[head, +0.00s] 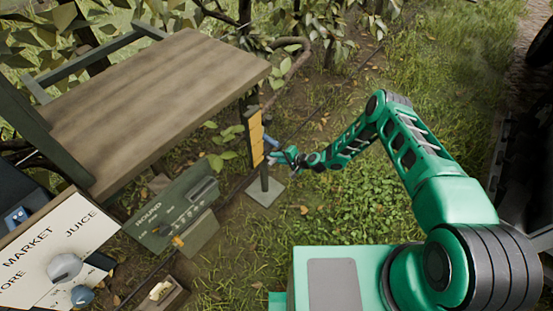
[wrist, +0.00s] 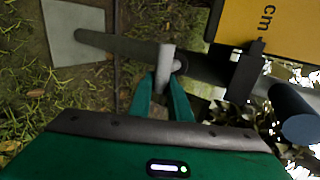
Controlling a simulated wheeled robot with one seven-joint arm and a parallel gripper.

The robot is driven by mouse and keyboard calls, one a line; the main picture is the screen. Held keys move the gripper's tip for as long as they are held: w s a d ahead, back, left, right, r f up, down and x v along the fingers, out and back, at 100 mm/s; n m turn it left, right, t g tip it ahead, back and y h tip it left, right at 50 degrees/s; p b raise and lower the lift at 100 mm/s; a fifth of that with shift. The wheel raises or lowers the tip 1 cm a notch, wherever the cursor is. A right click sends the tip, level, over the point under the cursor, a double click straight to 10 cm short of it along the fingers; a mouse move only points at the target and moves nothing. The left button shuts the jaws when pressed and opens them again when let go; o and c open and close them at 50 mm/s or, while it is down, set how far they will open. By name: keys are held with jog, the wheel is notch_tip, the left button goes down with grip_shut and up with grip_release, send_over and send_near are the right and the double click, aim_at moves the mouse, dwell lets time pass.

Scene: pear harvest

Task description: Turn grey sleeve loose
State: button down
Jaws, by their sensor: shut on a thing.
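The light grey sleeve (wrist: 167,58) sits on a dark post (wrist: 110,42) in the wrist view. My gripper (wrist: 164,82) is shut on its near side, with one green finger on each side. The sleeve's far side and what lies between the fingertips are partly hidden. In the head view my gripper (head: 279,157) is at the post, just below and right of the yellow scale boards (head: 256,138). The sleeve is too small there to make out clearly.
A yellow board marked "cm" (wrist: 266,32), a black clamp (wrist: 243,76) and a blue cylinder (wrist: 294,112) are close by along the post. The post stands on a grey base plate (head: 265,191). A wooden table (head: 160,95) and green box (head: 180,215) lie left; grass is open right.

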jog(key=shift+w+d, duration=0.25)
jog(key=shift+d, duration=0.05)
jog(key=c, duration=1.9)
grip_release()
jog(key=shift+f, duration=0.1)
jog(key=shift+s+a, duration=0.1)
jog(key=shift+a, duration=0.05)
jog(key=v, duration=1)
jog(key=shift+s+d+r, duration=0.2)
jog(key=shift+d+r, duration=0.05)
jog(key=shift+d, duration=0.05)
